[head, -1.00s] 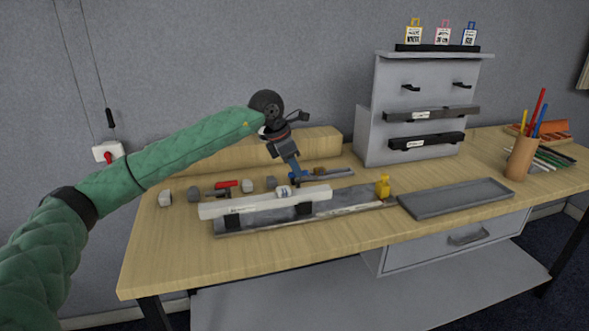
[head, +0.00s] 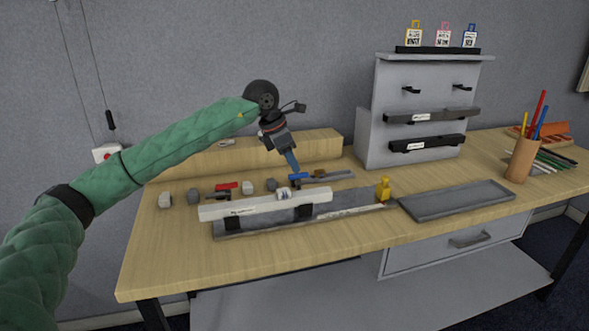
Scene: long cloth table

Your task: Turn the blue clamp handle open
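The blue clamp handle (head: 299,176) sits on the table behind the white bar, at the left end of a grey strip. It lies low and roughly level, pointing sideways. My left gripper (head: 294,165) points down just above and slightly left of it, and a small gap seems to show between them. The fingers look like one narrow bluish-grey shape, so I cannot tell whether they are apart. A red clamp handle (head: 227,186) stands to the left in the same row. My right gripper is out of view.
A long white bar (head: 265,205) on dark supports stands in front of the clamps. Several grey and white blocks sit beside them. A yellow piece (head: 383,188) and a grey tray (head: 457,202) are to the right. A wooden block (head: 315,147) stands behind. The front table edge is clear.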

